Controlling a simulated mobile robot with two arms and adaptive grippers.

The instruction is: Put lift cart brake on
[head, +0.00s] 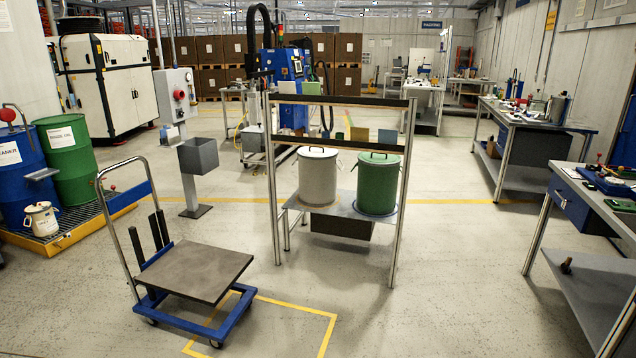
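The lift cart (196,270) stands on the floor at the lower left. It has a blue base frame (228,318), a flat dark platform, and a tall grey push handle (118,240) on its left side. Small casters show under the frame, one at the front corner (215,343). The brake cannot be made out at this size. The cart's right part stands over a yellow floor marking (325,338). Neither of my grippers shows in the head view.
Blue and green drums (66,158) stand on a yellow-edged spill pallet (70,232) left of the cart. A control post (186,130) stands behind it. A frame station with two lidded pails (318,178) is right of it. Workbenches line the right side. Floor in front is clear.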

